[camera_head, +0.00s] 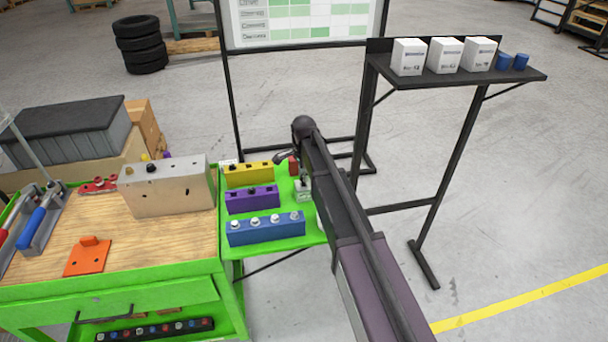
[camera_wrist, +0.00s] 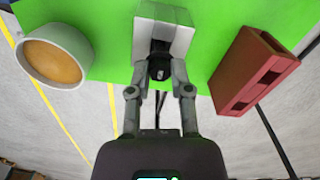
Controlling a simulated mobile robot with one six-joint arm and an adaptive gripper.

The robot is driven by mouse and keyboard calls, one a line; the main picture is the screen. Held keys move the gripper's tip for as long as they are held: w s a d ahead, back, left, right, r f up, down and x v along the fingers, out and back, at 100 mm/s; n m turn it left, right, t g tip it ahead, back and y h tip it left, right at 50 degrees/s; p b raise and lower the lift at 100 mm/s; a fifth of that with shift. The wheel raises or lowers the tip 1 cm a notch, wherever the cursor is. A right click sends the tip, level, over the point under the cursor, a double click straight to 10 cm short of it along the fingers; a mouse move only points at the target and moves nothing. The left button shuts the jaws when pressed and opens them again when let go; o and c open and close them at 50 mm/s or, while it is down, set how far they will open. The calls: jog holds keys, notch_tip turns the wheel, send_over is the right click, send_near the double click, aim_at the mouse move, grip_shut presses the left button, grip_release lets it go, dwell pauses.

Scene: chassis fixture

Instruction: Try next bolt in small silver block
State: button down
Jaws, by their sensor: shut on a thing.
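The small silver block (camera_wrist: 165,12) stands on the green surface at the top middle of the wrist view. It also shows in the head view (camera_head: 302,194), partly hidden by my arm. My gripper (camera_wrist: 160,76) is shut on a dark bolt (camera_wrist: 159,68), right in front of the block's dark opening. I cannot tell whether the bolt's tip is inside it. Nearby in the head view are a yellow block (camera_head: 248,181) and a purple block (camera_head: 252,206) with dark bolts, and a blue block (camera_head: 265,236) with several silver-headed bolts.
A red block (camera_wrist: 254,72) is right of my gripper and a white cup (camera_wrist: 56,60) is left, in the wrist view. The wooden-topped bench (camera_head: 150,235) with a large metal block (camera_head: 168,188) stands left. A dark shelf (camera_head: 455,75) with white boxes stands right.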

jog(key=shift+f+b, duration=0.6)
jog(key=shift+f, duration=0.1)
jog(key=shift+c, duration=2.3)
grip_release()
jog(key=shift+r, duration=0.1)
jog(key=shift+r+p, duration=3)
jog(key=shift+p, duration=0.1)
